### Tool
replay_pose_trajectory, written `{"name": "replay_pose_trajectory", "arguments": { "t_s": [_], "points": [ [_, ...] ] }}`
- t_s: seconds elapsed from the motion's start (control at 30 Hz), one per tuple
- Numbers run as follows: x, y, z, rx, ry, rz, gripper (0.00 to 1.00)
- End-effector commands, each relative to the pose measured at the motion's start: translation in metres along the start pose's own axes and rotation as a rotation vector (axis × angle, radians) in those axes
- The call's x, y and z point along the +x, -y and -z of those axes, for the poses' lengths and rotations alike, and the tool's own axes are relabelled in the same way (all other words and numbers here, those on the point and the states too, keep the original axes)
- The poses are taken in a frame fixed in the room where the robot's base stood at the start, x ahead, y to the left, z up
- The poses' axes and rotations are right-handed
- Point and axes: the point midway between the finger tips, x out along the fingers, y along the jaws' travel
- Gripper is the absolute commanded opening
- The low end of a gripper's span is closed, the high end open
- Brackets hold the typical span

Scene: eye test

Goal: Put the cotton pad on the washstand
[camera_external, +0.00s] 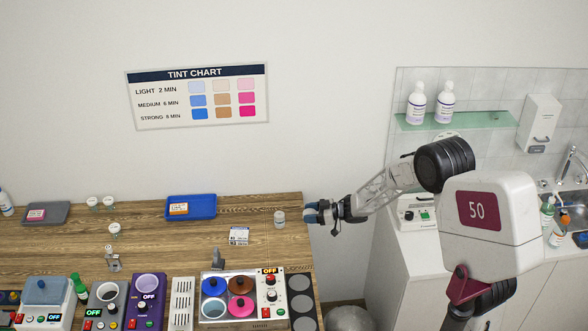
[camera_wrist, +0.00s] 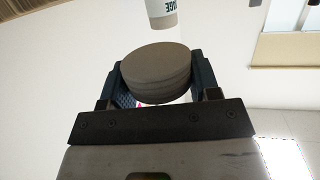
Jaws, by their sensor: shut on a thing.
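My gripper (camera_external: 313,212) is at the right edge of the wooden table, in the middle of the external view. In the wrist view my gripper (camera_wrist: 158,82) is shut on a round, grey-looking, layered disc (camera_wrist: 156,70), which looks like the cotton pad. It sits between both fingers. In the external view the fingers hide most of it. The washstand (camera_external: 548,278) is the white cabinet with a metal sink (camera_external: 570,198) at the right, well apart from my gripper and partly hidden by my arm.
A small labelled jar (camera_external: 279,218) stands just left of my gripper; a labelled container (camera_wrist: 163,14) shows ahead in the wrist view. Bottles (camera_external: 547,212) stand by the sink. A white device (camera_external: 415,213) sits on the cabinet behind my arm. A glass shelf (camera_external: 470,120) holds two bottles.

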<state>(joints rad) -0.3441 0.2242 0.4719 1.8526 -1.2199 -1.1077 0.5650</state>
Motion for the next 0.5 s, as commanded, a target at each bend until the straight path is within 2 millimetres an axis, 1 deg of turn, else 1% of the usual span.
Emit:
{"name": "replay_pose_trajectory", "arguments": {
  "t_s": [0.27,0.37,0.5],
  "points": [
    [-0.001,-0.001,0.001,0.001,0.0,-0.005,0.31],
    [-0.004,-0.006,0.003,0.005,0.0,-0.024,0.31],
    [-0.016,-0.022,0.009,0.016,-0.001,-0.086,0.31]
  ]
}}
